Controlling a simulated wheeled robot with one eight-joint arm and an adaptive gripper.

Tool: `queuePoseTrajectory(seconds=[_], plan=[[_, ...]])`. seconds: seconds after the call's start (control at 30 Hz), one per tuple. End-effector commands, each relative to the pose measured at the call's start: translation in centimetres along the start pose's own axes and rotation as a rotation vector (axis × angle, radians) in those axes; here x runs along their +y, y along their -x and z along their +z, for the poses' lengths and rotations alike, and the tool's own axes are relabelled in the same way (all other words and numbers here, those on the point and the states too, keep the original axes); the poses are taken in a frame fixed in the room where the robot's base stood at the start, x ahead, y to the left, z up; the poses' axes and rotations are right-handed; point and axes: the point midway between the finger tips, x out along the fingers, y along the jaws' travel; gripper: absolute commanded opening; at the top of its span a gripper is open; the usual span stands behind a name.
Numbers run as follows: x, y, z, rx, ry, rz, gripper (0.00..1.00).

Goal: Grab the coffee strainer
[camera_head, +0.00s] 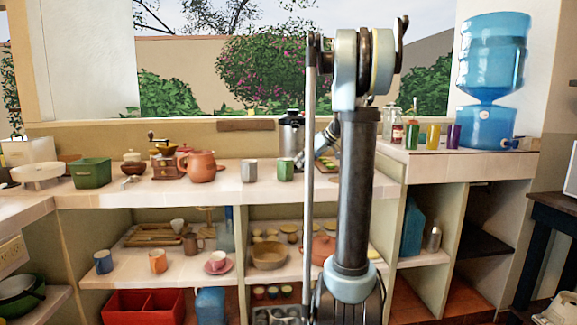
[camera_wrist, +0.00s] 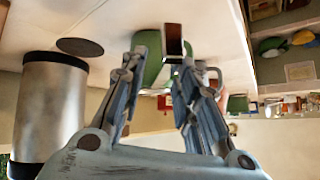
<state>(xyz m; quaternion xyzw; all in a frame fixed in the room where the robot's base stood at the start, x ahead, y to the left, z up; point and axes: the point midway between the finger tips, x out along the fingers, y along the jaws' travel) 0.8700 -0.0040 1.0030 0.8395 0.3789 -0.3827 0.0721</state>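I cannot pick out the coffee strainer with certainty. A small wooden stand (camera_head: 207,214) on the middle shelf at left might be it, but it is too small to tell. My gripper (camera_wrist: 166,66) is open, with its two fingers apart around a green thing (camera_wrist: 152,58), possibly the green cup (camera_head: 285,170). A dark brown block-like thing (camera_wrist: 174,38) shows by the right fingertip. In the head view my gripper is low over the counter beside the green cup, partly hidden by my arm.
A metal flask (camera_head: 291,132) stands close to my gripper and shows large in the wrist view (camera_wrist: 48,112). A grey cup (camera_head: 249,171), a clay teapot (camera_head: 201,166) and a coffee grinder (camera_head: 163,160) stand left on the counter (camera_head: 225,188). Glasses and a blue water dispenser (camera_head: 489,120) stand right.

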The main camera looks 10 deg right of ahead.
Motion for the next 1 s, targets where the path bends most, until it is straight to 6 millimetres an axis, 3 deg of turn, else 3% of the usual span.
queuePoseTrajectory(seconds=[0.1,0.3,0.33,0.47,1.0], plan=[[-0.02,-1.05,-0.05,0.000,0.001,-0.001,0.29],[0.00,-1.13,-0.02,0.000,0.001,0.000,0.29],[0.00,-1.13,-0.02,0.000,0.001,0.000,0.27],[0.00,-1.12,-0.02,0.000,0.001,0.000,0.00],[-0.21,-0.29,-0.82,0.000,0.001,0.000,0.00]])
